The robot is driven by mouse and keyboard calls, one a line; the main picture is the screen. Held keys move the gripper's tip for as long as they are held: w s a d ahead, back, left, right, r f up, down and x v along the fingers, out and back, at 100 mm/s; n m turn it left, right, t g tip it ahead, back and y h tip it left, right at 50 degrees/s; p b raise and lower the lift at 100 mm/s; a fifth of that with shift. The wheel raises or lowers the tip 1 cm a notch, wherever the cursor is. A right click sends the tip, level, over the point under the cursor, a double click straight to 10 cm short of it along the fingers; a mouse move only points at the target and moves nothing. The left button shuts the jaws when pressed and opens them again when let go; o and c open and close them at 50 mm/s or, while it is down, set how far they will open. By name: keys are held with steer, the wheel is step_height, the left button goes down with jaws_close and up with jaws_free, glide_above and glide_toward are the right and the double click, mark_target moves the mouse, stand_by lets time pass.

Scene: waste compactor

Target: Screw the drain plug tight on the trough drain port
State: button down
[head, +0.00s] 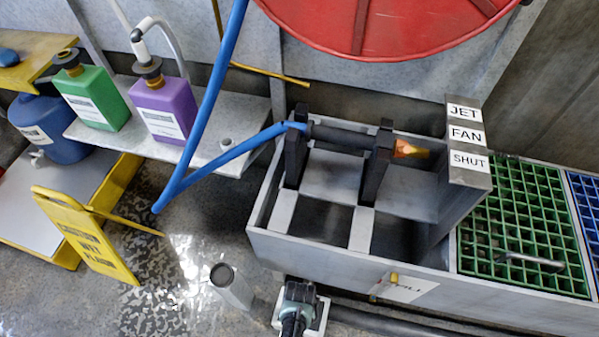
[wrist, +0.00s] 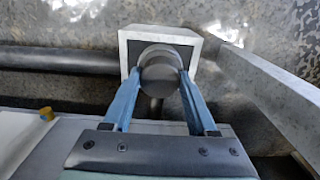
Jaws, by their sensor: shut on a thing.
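In the wrist view, the blue fingers of my gripper (wrist: 161,80) are closed on the sides of a round grey plug (wrist: 160,70). The plug sits against the dark face of a pale square block, seemingly the drain port (wrist: 196,36). The fingers hide part of the plug, and I cannot tell how deep it is seated. In the head view, my gripper (head: 299,298) is low in front of the grey trough (head: 345,263). It covers the plug, and only edges of the pale block (head: 321,316) show there.
A dark pipe (head: 375,317) runs along the trough's foot, right of my gripper. A grey post (head: 232,288) stands close on its left. A yellow wet-floor sign (head: 85,235) is farther left on wet floor. A small yellow handle (head: 394,277) sticks out from the trough's front.

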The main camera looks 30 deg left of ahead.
steer(key=m, duration=0.5)
steer(key=shift+w, duration=0.1)
steer(key=shift+c, duration=0.6)
jaws_free()
steer(key=shift+c, duration=0.4)
